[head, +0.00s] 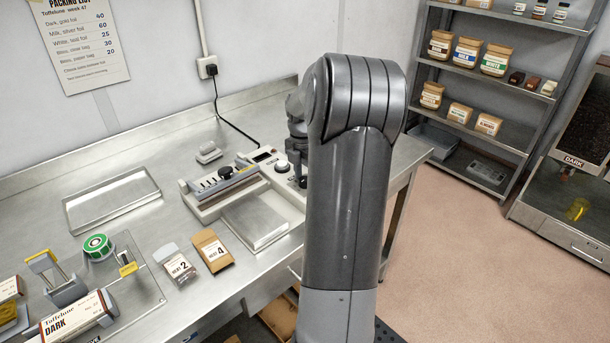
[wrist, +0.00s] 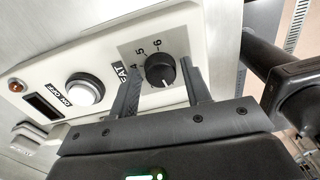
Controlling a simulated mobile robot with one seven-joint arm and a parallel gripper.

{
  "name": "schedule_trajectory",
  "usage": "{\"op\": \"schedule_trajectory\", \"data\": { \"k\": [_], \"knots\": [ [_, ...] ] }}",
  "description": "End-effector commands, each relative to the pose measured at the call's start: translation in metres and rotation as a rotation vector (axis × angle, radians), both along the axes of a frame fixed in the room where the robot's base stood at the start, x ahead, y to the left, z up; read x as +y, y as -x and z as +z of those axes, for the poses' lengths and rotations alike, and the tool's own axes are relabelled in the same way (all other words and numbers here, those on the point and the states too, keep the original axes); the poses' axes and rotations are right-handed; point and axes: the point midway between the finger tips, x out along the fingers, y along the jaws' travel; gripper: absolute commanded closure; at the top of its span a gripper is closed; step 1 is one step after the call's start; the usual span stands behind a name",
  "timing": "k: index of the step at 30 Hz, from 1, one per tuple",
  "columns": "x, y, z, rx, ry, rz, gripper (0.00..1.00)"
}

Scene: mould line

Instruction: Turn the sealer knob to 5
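The sealer (head: 207,208) stands on the steel bench, its panel partly behind my arm in the head view. In the wrist view its cream panel (wrist: 110,42) carries the black sealer knob (wrist: 160,70), with the numbers 4, 5 and 6 printed around its upper side. A pale mark shows on the knob's lower part, away from those numbers. My gripper (wrist: 160,66) is open, with one finger on each side of the knob and visible gaps between. Whether the fingertips reach down beside the knob is hard to tell.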

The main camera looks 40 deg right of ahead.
Motion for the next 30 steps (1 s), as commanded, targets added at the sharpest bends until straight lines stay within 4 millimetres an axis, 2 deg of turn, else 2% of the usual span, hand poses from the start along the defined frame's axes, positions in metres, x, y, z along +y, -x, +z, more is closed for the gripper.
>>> {"op": "schedule_trajectory", "data": {
  "k": [2,12,22,30],
  "knots": [
    [0.0,0.0,0.0001,0.0,0.0,0.0,0.63],
    [0.0,-0.0001,0.0003,0.0,0.0,0.0,0.91],
    [0.0,-0.0002,0.0005,0.0,0.0,-0.046,0.91],
    [0.0,-0.0002,0.0006,-0.001,0.0,-0.217,0.91]
  ]
}}
